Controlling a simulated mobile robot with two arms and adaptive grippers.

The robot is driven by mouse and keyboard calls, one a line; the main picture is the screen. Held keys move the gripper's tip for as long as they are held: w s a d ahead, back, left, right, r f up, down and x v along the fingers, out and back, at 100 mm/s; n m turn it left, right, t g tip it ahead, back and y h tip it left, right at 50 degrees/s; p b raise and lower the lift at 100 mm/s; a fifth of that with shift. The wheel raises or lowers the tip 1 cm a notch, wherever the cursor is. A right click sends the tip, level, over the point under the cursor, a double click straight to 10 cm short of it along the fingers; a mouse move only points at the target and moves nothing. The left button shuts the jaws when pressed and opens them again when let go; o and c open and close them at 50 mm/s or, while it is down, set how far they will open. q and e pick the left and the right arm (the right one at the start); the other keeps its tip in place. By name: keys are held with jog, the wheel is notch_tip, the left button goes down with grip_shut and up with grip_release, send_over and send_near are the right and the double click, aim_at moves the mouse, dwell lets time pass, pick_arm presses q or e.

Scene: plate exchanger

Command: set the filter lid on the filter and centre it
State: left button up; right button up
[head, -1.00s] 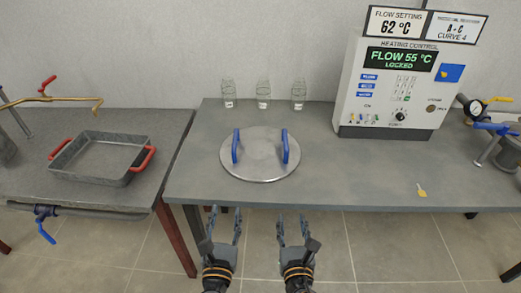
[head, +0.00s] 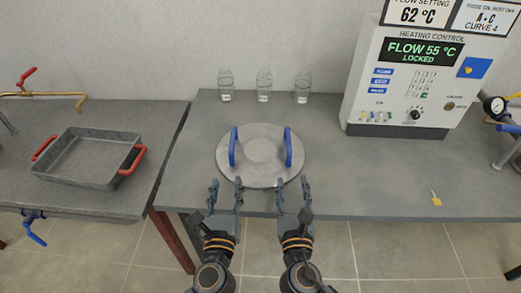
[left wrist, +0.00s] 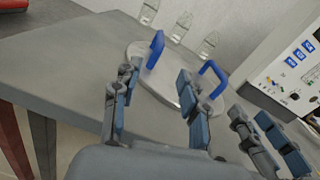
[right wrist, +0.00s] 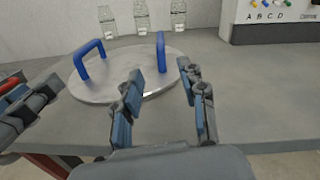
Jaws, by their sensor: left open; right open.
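The filter lid (head: 260,155) is a round, flat metal disc lying on the grey table. It has two upright blue handles, a left handle (head: 234,147) and a right handle (head: 288,147). My left gripper (head: 226,186) is open and empty at the table's front edge, just in front of the lid's left side. My right gripper (head: 292,187) is open and empty in front of the lid's right side. The lid also shows beyond the fingers in the left wrist view (left wrist: 165,82) and the right wrist view (right wrist: 122,82). I cannot make out the filter for certain.
Several small glass bottles (head: 264,85) stand behind the lid. The heating control box (head: 405,80) stands at the back right, and a yellow tag (head: 436,198) lies near the front right. A grey tray (head: 85,160) with red handles sits on the left table.

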aim_at(230, 152)
pick_arm(q)
jog(key=w, duration=1.4)
jog(key=shift+d+f, duration=0.1)
jog(key=shift+d, duration=0.05)
pick_arm(e)
jog(key=w, duration=1.4)
jog(key=shift+d, duration=0.15)
pick_arm(q)
grip_shut()
pick_arm(e)
jog(key=shift+f, duration=0.1)
grip_shut()
pick_arm(q)
jog(key=shift+w+r, duration=0.15)
jog(key=shift+r, duration=0.15)
pick_arm(e)
jog(key=shift+r, duration=0.25)
